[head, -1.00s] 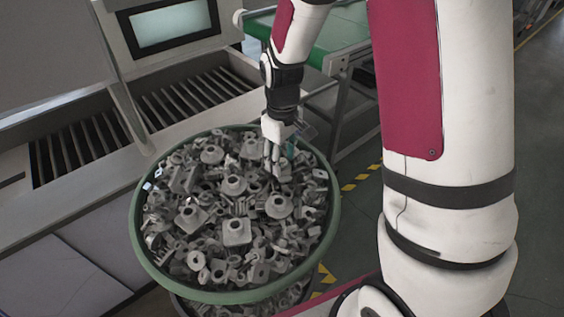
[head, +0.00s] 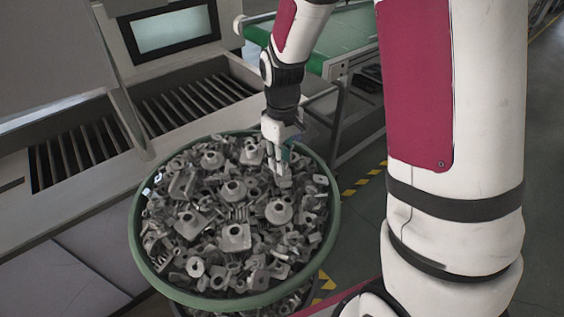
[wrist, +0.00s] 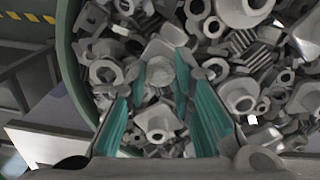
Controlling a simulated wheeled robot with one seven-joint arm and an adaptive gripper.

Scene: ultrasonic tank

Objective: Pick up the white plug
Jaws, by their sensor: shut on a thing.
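My gripper (head: 278,165) points down into a bin of grey parts, near the bin's right rear side. In the wrist view its teal-padded fingers (wrist: 168,72) lean together around a pale grey, round-ended piece (wrist: 160,73) at the tips. This piece may be the white plug; its colour looks grey here and its lower part is hidden. In the head view a light piece (head: 284,182) shows at or just below the fingertips. The fingertips are at the level of the heap.
The round bin (head: 137,240) with a green rim is full of loose grey castings, touching all around the gripper. A slatted tank bench (head: 75,150) stands behind left, and a green conveyor (head: 345,38) behind right. Yellow-black floor marking (head: 360,185) runs on the right.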

